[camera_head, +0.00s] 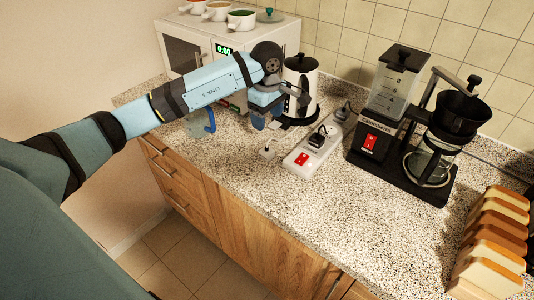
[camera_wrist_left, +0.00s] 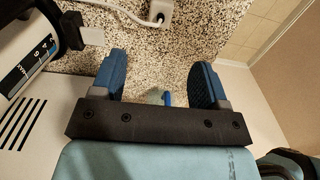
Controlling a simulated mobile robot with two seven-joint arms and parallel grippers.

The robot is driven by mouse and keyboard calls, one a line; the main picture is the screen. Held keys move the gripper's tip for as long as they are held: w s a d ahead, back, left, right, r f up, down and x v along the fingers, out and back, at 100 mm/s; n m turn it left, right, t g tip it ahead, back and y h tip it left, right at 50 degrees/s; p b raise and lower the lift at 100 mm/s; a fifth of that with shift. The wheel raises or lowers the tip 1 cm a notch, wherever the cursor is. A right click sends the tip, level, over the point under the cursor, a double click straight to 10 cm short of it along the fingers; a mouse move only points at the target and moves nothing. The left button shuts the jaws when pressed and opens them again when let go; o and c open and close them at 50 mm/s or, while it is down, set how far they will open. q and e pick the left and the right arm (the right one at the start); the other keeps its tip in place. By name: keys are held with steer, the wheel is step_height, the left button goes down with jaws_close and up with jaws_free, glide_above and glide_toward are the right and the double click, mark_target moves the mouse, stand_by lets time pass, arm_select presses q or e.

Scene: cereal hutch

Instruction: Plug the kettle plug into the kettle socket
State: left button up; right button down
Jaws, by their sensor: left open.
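The power strip (camera_head: 292,163) lies on the counter with a red switch and two black plugs in it. I cannot tell which of its sockets is the kettle socket. A small white plug (camera_head: 267,153) lies on the counter just left of the strip. It also shows in the left wrist view (camera_wrist_left: 160,11) with a white cable. The white and black kettle (camera_head: 301,85) stands behind my left gripper (camera_head: 265,116), which partly covers it. My left gripper (camera_wrist_left: 158,82) is open and empty above the counter, apart from the plug. My right gripper is out of view.
A coffee maker (camera_head: 430,140) stands right of the strip, with bread slices (camera_head: 495,240) at the front right. A microwave (camera_head: 225,45) stands at the back left. A blue-handled item (camera_head: 208,122) is near it. The counter's front middle is clear.

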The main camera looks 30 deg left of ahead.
arm_select(q)
glide_above(267, 150)
step_height(267, 150, down, 7)
steer(key=shift+f, duration=0.15)
steer(key=shift+p, duration=0.3)
step_height(267, 150, down, 4)
steer(key=shift+s+p, duration=0.15)
steer(key=shift+p, duration=0.4)
steer(key=shift+f, duration=0.6)
steer(key=shift+c, duration=0.5)
steer(key=c, duration=0.9)
